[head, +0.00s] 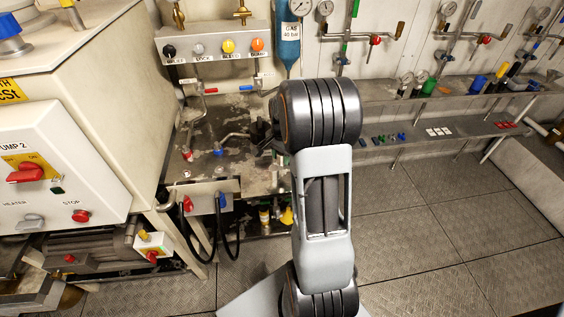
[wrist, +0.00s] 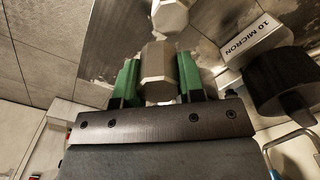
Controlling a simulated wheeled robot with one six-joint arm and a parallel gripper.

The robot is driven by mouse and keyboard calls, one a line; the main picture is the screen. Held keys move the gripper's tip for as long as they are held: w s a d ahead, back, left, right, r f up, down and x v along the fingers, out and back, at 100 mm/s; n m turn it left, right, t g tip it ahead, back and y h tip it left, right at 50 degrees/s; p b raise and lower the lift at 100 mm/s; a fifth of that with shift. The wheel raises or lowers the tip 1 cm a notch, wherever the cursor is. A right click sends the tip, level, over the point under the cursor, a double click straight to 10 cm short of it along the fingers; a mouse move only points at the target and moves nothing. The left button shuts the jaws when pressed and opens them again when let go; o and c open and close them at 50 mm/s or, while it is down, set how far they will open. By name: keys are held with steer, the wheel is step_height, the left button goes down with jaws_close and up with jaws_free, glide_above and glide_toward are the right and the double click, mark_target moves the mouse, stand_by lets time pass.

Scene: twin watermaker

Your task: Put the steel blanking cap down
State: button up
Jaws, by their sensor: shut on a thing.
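The steel blanking cap (wrist: 158,80) is a pale hexagonal metal piece in the wrist view. My gripper (wrist: 158,63) is shut on it, with a green finger pad on each side. A second pale hexagonal metal piece (wrist: 170,14) shows just beyond the cap; I cannot tell whether the two touch. In the head view my gripper (head: 263,132) is a dark shape over the steel bench (head: 243,175), partly behind my wrist. The cap cannot be made out in that view.
A white block marked 10 MICRON (wrist: 253,40) and a black cylinder (wrist: 283,82) are close on the right in the wrist view. Valve pipework (head: 215,140) stands on the bench left of my gripper. A blue gas cylinder (head: 289,45) hangs behind. Shelves run along the right wall.

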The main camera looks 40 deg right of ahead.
mark_target(282, 168)
steer(key=shift+w+d+f, duration=0.35)
steer(key=shift+w+f, duration=0.2)
steer(key=shift+f, duration=0.3)
steer(key=shift+w+d+f, duration=0.35)
steer(key=shift+w+f, duration=0.2)
steer(key=shift+f, duration=1.6)
steer(key=shift+f, duration=0.15)
steer(key=o, duration=1.1)
steer(key=shift+c, duration=0.2)
